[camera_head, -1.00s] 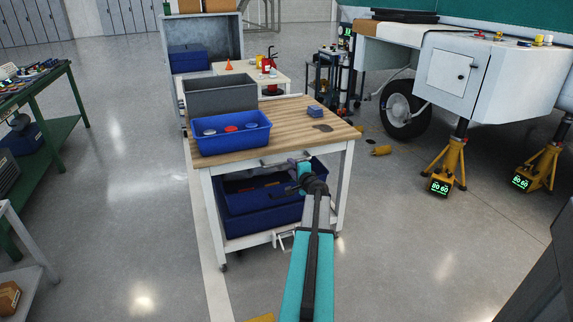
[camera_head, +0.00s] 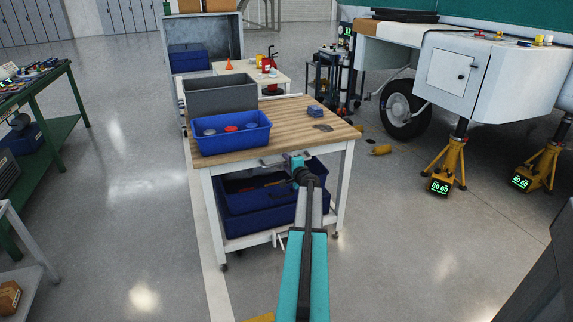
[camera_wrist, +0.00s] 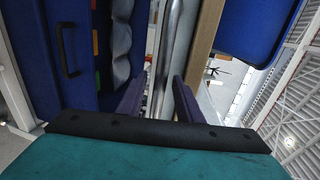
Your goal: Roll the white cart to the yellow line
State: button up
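The white cart (camera_head: 342,185) has a wooden top and stands at the middle of the head view. A metal handle bar (camera_head: 272,162) runs along its near edge; it also shows in the wrist view (camera_wrist: 170,45). My gripper (camera_wrist: 160,85) is at this bar. Its two purple fingers are apart, with the bar running between them; contact is not clear. In the head view my wrist hides the fingers. A small yellow patch (camera_head: 262,318) shows at the bottom edge; I cannot tell whether it is the yellow line.
A grey bin (camera_head: 220,95) and a blue bin (camera_head: 232,134) stand on the cart, with more blue bins below. A pale floor stripe (camera_head: 217,290) runs along its left. A green workbench (camera_head: 70,90) is left; yellow jacks (camera_head: 447,165) are right. Floor between is mostly clear.

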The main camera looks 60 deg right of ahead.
jog(key=shift+c, duration=0.2)
grip_shut()
jog(key=shift+a, duration=0.15)
